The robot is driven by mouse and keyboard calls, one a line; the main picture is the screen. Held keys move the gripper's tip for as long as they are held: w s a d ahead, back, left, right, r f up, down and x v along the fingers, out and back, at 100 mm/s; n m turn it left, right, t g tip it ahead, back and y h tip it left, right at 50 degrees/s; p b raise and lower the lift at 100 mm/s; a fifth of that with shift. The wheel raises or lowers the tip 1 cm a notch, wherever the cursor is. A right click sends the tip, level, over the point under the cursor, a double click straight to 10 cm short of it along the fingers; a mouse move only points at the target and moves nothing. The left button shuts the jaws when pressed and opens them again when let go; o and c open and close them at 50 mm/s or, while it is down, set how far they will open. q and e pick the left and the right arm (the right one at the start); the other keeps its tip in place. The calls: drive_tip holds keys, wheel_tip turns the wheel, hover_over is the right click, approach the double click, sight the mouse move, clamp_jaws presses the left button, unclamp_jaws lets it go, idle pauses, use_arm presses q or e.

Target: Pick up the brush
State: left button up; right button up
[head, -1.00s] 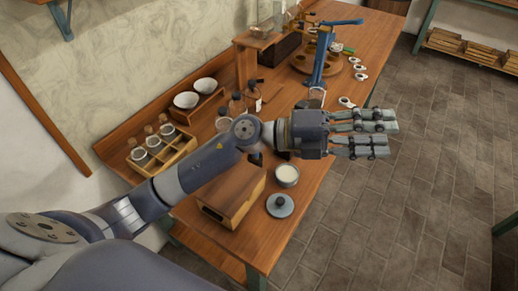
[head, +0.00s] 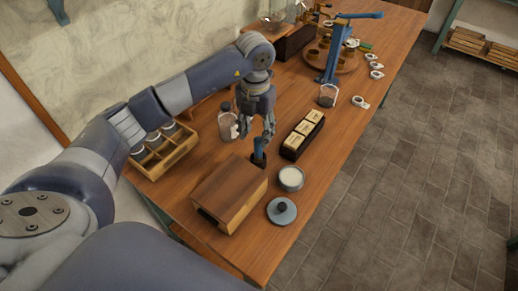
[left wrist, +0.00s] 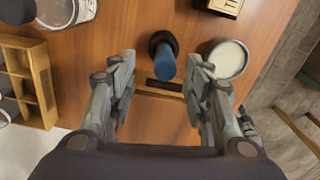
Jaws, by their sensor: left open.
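The brush (head: 259,153) has a blue handle and a dark, wider base. It appears to stand upright on the wooden bench (head: 345,140), beside the wooden box (head: 229,194). My left gripper (head: 257,132) points down above the brush with its fingers open. In the left wrist view the brush (left wrist: 165,62) shows between and just beyond the fingertips (left wrist: 160,68), and I see no finger closed on it. The fingers partly cover the brush's upper end in the head view. My right gripper is not in view.
A white-filled bowl (head: 291,178) and a grey knobbed lid (head: 282,211) are close to the right of the brush. A dark tray with labelled blocks (head: 303,135) lies behind. A glass bottle (head: 226,124) and wooden rack (head: 163,157) are at left.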

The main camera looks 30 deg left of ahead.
sight(258, 149)
use_arm(q)
drive_tip(key=shift+f, duration=0.95)
drive_tip(key=f+p, duration=0.1)
drive_tip(key=f, duration=0.2)
drive_tip(key=f+p, duration=0.1)
drive_tip(key=f, duration=0.1)
drive_tip(key=shift+d+p, duration=0.3)
drive_tip(key=shift+d, duration=0.05)
drive_tip(key=shift+f, duration=0.25)
drive_tip(key=c, duration=1.1)
